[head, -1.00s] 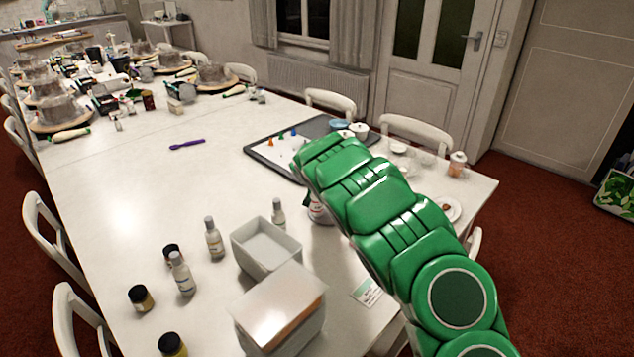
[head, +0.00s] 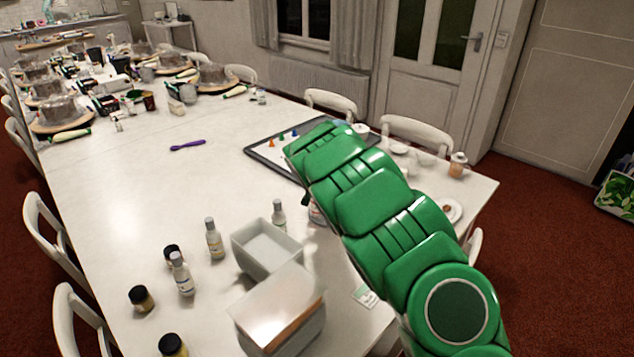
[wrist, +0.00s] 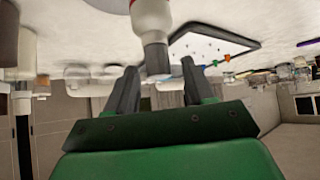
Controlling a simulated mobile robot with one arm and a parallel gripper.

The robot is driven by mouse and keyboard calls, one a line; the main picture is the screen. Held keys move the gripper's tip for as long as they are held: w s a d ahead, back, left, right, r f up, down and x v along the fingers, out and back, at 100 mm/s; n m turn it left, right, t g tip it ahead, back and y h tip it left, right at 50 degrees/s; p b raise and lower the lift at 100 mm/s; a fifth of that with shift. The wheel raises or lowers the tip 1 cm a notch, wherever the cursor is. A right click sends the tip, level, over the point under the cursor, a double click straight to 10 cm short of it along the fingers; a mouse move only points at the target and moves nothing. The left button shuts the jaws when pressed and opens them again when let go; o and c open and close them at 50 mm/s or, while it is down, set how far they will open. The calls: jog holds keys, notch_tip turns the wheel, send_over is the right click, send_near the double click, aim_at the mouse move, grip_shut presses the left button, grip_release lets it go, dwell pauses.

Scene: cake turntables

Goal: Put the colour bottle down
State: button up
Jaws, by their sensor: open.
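My gripper (wrist: 158,66) is open, one finger on each side of the cap, with gaps visible. In the head view a small white and red part of a bottle (head: 316,213) shows beside my green arm, seemingly the same one, on the table (head: 130,205).
Two grey boxes, one open (head: 266,248) and one lidded (head: 280,310), stand nearby. Several small bottles (head: 214,240) and dark-lidded jars (head: 141,298) stand to the left. A tray (head: 262,153) with coloured cones lies behind. The table's middle left is clear except for a purple tool (head: 187,145).

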jog(key=v, duration=0.8)
jog(key=shift+s, duration=0.1)
jog(key=shift+o, duration=0.2)
jog(key=shift+r, duration=0.1)
